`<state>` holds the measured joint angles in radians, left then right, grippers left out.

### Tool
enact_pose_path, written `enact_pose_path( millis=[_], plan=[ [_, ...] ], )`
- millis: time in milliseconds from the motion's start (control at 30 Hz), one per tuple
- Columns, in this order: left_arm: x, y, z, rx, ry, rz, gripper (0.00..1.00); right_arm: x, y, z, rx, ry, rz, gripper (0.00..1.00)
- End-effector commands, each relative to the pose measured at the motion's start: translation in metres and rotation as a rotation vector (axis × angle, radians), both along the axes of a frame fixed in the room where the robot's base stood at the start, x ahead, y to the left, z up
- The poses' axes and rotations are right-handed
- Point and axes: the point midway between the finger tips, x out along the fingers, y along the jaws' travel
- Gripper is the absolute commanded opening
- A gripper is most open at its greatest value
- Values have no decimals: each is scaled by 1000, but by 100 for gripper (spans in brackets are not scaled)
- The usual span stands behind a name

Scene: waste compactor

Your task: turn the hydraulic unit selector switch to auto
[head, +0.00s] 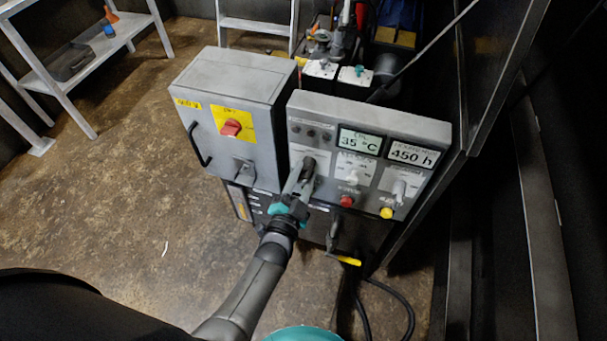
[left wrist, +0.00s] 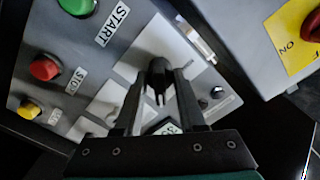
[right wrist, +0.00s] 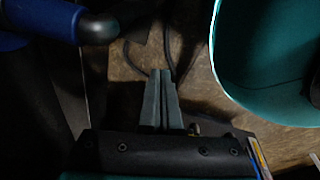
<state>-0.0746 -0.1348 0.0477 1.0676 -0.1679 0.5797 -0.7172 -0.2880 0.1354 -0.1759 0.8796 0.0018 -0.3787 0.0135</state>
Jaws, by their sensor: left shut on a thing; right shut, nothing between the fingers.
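The grey control panel (head: 330,112) shows at the centre of the head view. My left gripper (head: 304,172) reaches its left part and is shut on a dark selector switch (head: 309,163). In the left wrist view the two fingers (left wrist: 159,88) stand on either side of the dark switch knob (left wrist: 158,72), above a white label plate. The plate's lettering is too blurred and covered to read, so I cannot tell the switch's position. My right gripper (right wrist: 162,75) is shut and empty, in the right wrist view only.
Two more selectors (head: 355,172) (head: 399,188), a red button (head: 347,201) and a yellow button (head: 386,212) sit to the right. A grey box (head: 232,84) with a red rotary switch (head: 231,127) stands left. A yellow-handled lever (head: 346,260) is below. Open floor lies left.

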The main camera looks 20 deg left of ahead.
Motion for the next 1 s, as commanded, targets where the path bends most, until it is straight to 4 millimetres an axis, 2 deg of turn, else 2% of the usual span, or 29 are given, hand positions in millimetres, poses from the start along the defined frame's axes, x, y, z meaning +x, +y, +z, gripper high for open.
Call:
enact_pose_path(
  millis=[233, 700, 733, 800, 1000],
  plan=[
    [-1, 0, -1, 64, 1, 0, 0, 0, 0, 0, 1, -4, 0, 0],
    [-1, 0, -1, 76, 0, 0, 0, 2, 0, 0, 0, -5, 0, 0],
    [-1, 0, -1, 76, 0, 0, 42, 2, 0, 0, 0, -6, 0, 0],
    [-1, 0, -1, 76, 0, 0, 46, 3, 0, 0, 0, -6, 0, 0],
    [0, 0, -1, 75, -1, 0, 46, 3, -1, 0, -1, -6, 0, 0]
  ],
)
